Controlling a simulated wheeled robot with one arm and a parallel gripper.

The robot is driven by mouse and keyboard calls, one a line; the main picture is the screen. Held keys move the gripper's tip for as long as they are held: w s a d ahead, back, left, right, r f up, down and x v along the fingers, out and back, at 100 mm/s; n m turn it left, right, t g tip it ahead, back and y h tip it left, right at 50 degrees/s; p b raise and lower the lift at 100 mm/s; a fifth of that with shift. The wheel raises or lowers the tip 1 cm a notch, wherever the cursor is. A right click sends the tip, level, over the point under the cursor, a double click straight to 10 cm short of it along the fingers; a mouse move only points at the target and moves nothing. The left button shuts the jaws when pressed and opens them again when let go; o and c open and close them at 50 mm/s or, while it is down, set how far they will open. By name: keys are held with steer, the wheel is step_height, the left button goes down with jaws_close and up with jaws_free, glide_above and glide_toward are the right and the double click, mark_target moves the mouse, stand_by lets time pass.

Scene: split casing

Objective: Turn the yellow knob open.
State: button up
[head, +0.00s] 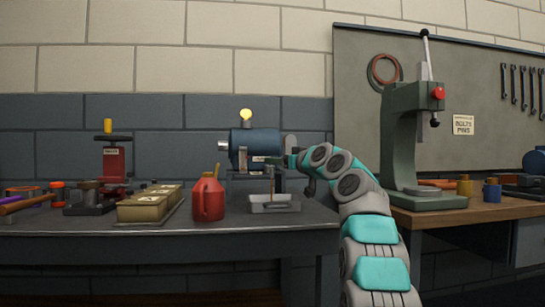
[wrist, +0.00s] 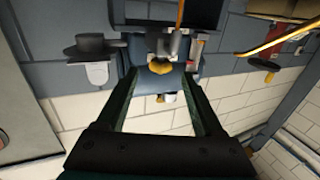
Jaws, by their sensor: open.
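The blue casing (head: 248,145) stands on a grey mount on the left bench, with a round yellow piece (head: 246,114) on top. My gripper (head: 274,161) is at the right end of the casing. In the wrist view, which looks upside down, my gripper (wrist: 161,74) is open, with its two dark fingers apart. A yellow knob (wrist: 160,68) shows between the fingertips, in front of the blue casing (wrist: 160,85). The gap between the fingers and the knob cannot be told. In the head view I cannot make out this knob near my gripper.
A grey tray (head: 272,207) lies below my gripper. A red oil can (head: 208,197) and tan boxes (head: 142,209) stand left of it. A red device with a yellow top (head: 113,160) is farther left. A green press (head: 405,150) stands on the right bench.

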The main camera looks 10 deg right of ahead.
steer(key=p+x, duration=0.3)
steer(key=x, duration=0.1)
steer(key=shift+w+a, duration=0.1)
steer(key=shift+w, duration=0.05)
jaws_close()
stand_by(0.5)
